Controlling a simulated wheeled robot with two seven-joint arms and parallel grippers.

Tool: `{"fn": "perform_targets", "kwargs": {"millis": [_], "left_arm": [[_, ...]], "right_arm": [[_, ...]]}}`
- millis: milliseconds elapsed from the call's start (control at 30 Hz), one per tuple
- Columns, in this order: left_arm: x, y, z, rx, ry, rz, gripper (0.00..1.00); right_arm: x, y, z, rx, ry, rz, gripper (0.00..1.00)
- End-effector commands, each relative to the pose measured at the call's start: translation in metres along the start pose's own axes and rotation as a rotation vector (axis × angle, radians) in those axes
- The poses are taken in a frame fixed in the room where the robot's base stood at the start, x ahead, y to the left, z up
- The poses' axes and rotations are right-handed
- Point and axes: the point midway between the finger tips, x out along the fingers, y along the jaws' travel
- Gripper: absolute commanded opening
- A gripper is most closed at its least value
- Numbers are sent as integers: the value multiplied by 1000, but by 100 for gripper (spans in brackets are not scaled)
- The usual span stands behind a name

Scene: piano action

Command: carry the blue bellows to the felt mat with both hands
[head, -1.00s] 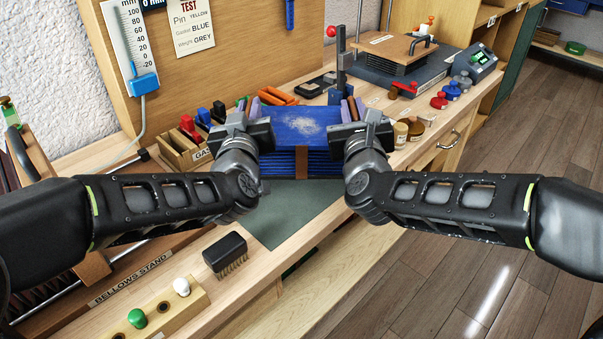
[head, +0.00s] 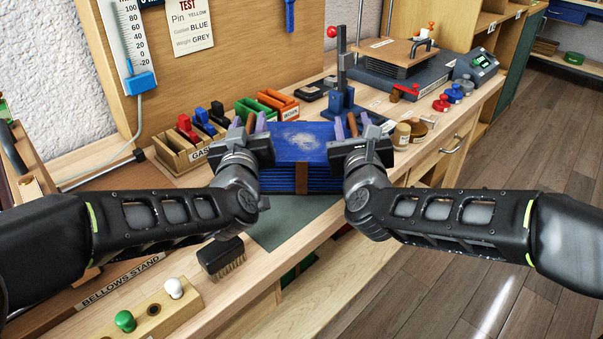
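The blue bellows (head: 298,158), a pleated block with a worn pale patch on top and a brown strap in front, is level between my two grippers. My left gripper (head: 250,122) is shut on a brown handle at its left side. My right gripper (head: 352,124) is shut on the matching handle at its right side. The grey-green felt mat (head: 292,224) lies flat on the bench, showing below and in front of the bellows. The bellows hides the mat's far part. I cannot tell whether the bellows touches it.
A black brush (head: 222,259) stands at the mat's near left. A labelled wooden tray (head: 180,155) and a blue stand with a red-knobbed lever (head: 341,102) are behind. Small pots (head: 402,135) sit to the right. The bench's front edge is close to the mat.

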Motion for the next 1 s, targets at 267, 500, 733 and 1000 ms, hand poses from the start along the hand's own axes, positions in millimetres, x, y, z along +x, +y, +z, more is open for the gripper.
{"fn": "perform_targets", "kwargs": {"millis": [267, 500, 733, 1000], "left_arm": [[-8, 1, 0, -1, -1, 2, 38], [-45, 1, -1, -3, 0, 2, 38], [-93, 0, 0, -1, 1, 3, 38], [-120, 0, 0, 0, 1, 0, 38]], "right_arm": [[0, 0, 1, 1, -1, 0, 38], [0, 0, 1, 1, -1, 0, 38], [0, 0, 1, 1, -1, 0, 38], [0, 0, 1, 1, -1, 0, 38]]}}
